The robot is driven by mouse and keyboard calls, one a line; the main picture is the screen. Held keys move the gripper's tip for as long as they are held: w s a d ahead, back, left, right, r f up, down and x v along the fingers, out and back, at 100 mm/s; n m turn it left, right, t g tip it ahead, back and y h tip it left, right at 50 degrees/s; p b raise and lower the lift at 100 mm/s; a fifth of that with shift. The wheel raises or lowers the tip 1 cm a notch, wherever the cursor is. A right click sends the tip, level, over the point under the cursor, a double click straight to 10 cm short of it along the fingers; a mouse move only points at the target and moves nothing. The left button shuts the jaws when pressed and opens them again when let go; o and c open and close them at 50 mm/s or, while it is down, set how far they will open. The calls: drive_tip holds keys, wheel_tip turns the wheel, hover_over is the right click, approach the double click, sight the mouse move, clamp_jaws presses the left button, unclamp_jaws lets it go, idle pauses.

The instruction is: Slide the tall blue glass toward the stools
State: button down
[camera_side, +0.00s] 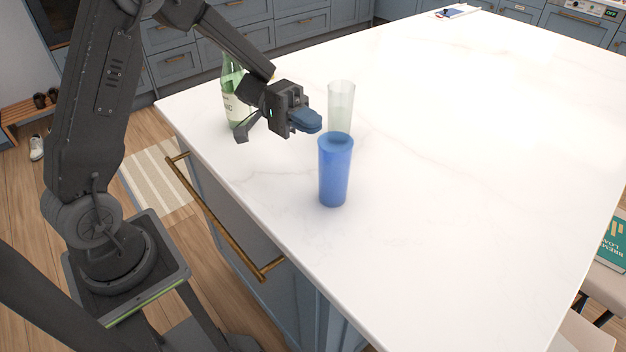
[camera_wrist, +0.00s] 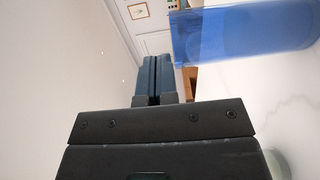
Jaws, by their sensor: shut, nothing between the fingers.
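The tall blue glass (camera_side: 334,172) stands upright on the white island top, near its front left edge. In the wrist view it fills the upper right (camera_wrist: 245,35), lying sideways in that picture. My gripper (camera_side: 308,120) is at the upper left of the glass in the side view, around rim height. Its blue-grey fingers are shut together and empty, as the wrist view (camera_wrist: 152,80) also shows. The fingers appear beside the glass; whether they touch it I cannot tell. The stools (camera_side: 604,282) show only partly at the lower right, beyond the island's right edge.
A clear, greenish glass (camera_side: 341,98) stands close behind the blue one. A green bottle (camera_side: 234,100) stands behind my gripper at the left, partly hidden. A teal book (camera_side: 613,240) is on a stool. The island top (camera_side: 480,170) right of the blue glass is clear.

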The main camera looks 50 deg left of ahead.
wheel_tip(320, 180, up, 5)
drive_tip(key=s+d, duration=1.3)
drive_tip(key=d, duration=0.3)
drive_tip(key=shift+d, duration=0.2)
drive_tip(key=c, duration=1.8)
unclamp_jaws()
drive_tip(key=shift+s+f, duration=0.1)
